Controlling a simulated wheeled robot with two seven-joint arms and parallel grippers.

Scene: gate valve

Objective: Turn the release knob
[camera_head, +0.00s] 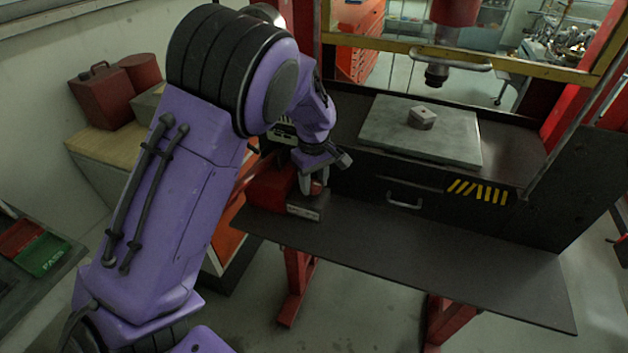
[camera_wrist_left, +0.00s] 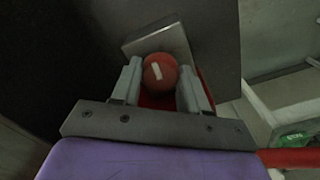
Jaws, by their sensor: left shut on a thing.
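The release knob (camera_wrist_left: 161,72) is a round red knob with a white mark, seen in the left wrist view between the two fingers. My left gripper (camera_wrist_left: 161,85) is shut on it, with one grey finger on each side. In the head view my left gripper (camera_head: 313,186) reaches down onto a red unit (camera_head: 268,190) with a grey front block (camera_head: 303,211), at the left end of the dark shelf. The knob is mostly hidden by the gripper there. My right gripper does not show.
The press's dark shelf (camera_head: 420,255) is bare to the right. Behind it a grey plate (camera_head: 420,135) carries a small metal block (camera_head: 422,117) under the press ram (camera_head: 437,72). A wooden-topped cabinet (camera_head: 108,148) with red cans (camera_head: 103,95) stands at left.

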